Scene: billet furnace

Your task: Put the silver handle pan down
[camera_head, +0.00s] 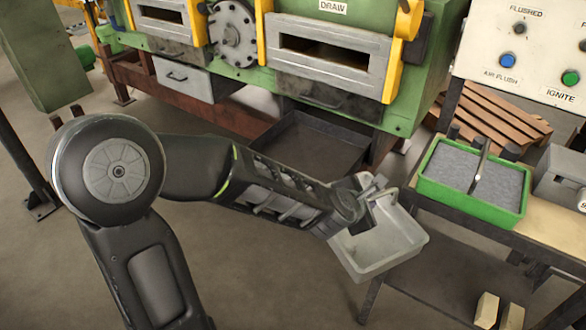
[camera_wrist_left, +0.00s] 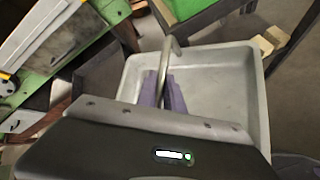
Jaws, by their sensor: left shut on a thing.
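The silver handle pan (camera_head: 390,243) is a light grey rectangular pan with a bar-like handle. It hangs beside the left end of the table, partly covered by my left gripper (camera_head: 376,197). The left gripper is shut on the pan's handle. In the left wrist view, the fingers (camera_wrist_left: 164,88) close on the metal handle above the pan (camera_wrist_left: 222,78), whose inside looks empty. My right gripper is not in view.
A table (camera_head: 470,228) at right bears a green tray (camera_head: 430,190) of grey material and a grey box (camera_head: 562,178). Yellowish blocks (camera_head: 487,308) sit below. The green furnace (camera_head: 345,92) stands behind, with a dark open bin (camera_head: 312,148) in front. A wooden pallet (camera_head: 500,112) lies behind the table.

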